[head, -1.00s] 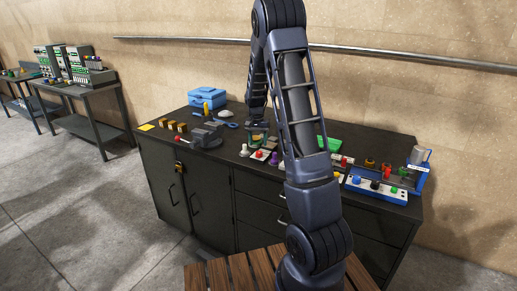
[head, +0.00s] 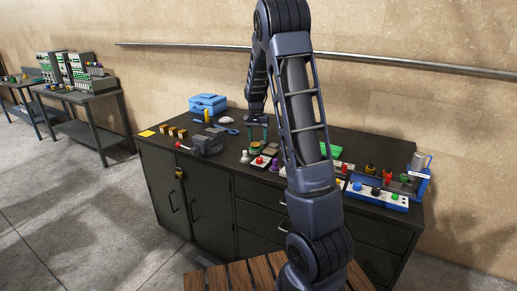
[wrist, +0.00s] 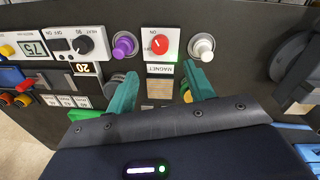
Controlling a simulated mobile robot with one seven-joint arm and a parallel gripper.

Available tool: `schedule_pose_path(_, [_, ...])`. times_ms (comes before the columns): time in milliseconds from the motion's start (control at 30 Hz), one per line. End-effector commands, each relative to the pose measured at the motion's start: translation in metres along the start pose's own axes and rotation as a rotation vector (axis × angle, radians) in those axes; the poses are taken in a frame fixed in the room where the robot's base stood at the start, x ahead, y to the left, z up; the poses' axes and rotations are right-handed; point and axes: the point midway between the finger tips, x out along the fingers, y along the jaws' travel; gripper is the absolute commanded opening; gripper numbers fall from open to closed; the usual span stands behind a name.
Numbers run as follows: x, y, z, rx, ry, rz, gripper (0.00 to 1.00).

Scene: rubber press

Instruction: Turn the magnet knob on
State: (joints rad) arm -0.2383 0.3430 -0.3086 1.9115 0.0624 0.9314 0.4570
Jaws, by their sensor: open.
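The magnet knob (wrist: 160,44) is a round red knob on a white plate (wrist: 150,53) in the upper middle of the wrist view. Its label (wrist: 160,69) reads MAGNET, upside down. In the head view the red knob (head: 260,160) sits near the bench's front edge. My gripper (wrist: 160,73) is open and empty, its two teal fingers spread apart. The fingertips lie below the knob in the wrist view, one to each side, and do not hold it. In the head view my gripper (head: 258,138) is just behind the knob. The knob's exact pointer direction is too small to tell.
A purple knob (wrist: 124,44) and a white knob (wrist: 202,46) flank the magnet plate closely. A black heat dial (wrist: 82,44) is further left. A dark grey device (head: 206,143) stands on the bench, and a blue panel (head: 378,194) is at the right end.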

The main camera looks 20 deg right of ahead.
Motion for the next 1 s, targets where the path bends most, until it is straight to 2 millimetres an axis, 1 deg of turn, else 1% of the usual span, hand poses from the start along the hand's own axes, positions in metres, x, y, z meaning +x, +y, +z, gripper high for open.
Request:
schedule_pose_path(167, [0.006, -0.001, 0.000, 0.040, -0.004, 0.000, 0.53])
schedule_pose_path(267, [0.017, 0.000, 0.000, 0.040, -0.003, 0.001, 0.53])
schedule_pose_path(500, [0.058, 0.000, 0.000, 0.039, -0.005, 0.002, 0.53])
schedule_pose_path(700, [0.088, 0.000, 0.000, 0.039, -0.004, 0.001, 0.53])
schedule_pose_path(833, [0.100, 0.000, 0.000, 0.039, -0.003, 0.000, 0.53])
schedule_pose_path(1000, [0.107, 0.000, 0.000, 0.039, -0.002, 0.000, 0.53])
